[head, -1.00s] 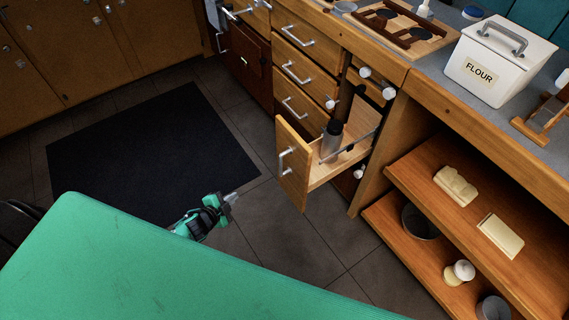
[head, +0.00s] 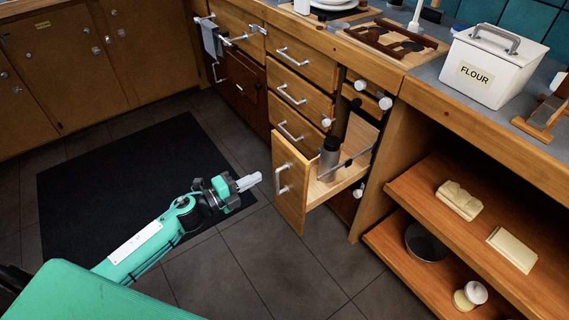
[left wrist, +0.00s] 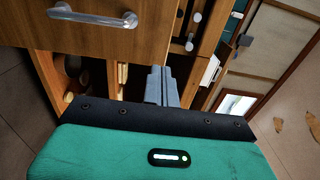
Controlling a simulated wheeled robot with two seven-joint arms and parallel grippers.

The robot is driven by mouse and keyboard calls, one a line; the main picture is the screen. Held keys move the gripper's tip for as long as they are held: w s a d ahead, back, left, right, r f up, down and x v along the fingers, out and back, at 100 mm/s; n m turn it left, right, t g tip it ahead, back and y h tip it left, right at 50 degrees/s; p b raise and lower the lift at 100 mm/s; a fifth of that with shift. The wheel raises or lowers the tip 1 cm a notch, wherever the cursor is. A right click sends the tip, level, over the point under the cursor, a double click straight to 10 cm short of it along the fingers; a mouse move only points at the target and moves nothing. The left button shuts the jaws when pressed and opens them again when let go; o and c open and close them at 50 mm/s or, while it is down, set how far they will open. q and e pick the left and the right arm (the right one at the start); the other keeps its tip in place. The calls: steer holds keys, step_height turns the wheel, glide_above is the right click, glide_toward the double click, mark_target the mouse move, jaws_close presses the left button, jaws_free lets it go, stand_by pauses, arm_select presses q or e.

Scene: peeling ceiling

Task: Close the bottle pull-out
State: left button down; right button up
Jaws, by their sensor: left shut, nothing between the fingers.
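The bottle pull-out (head: 291,184) stands open, drawn out from the wooden cabinet, with a silver bar handle (head: 282,178) on its front. A dark-capped grey bottle (head: 329,160) stands upright inside it, behind a rail. My left gripper (head: 256,179) is shut and empty, just left of the pull-out's front and apart from the handle. In the left wrist view, the closed fingers (left wrist: 161,86) point ahead, with a wooden front and its bar handle (left wrist: 92,17) at the upper left. My right gripper is not in view.
Closed drawers (head: 305,95) are left of the pull-out. Open shelves (head: 440,225) with packages, a bowl and a jar are at the right. A black mat (head: 95,185) lies on the floor. A flour box (head: 492,70) stands on the counter.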

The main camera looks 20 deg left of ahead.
mark_target(294, 158)
arm_select(q)
steer(key=x, duration=1.1)
steer(key=shift+w, duration=0.1)
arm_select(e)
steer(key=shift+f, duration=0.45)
arm_select(q)
steer(key=shift+w+d, duration=0.1)
steer(key=shift+d, duration=0.05)
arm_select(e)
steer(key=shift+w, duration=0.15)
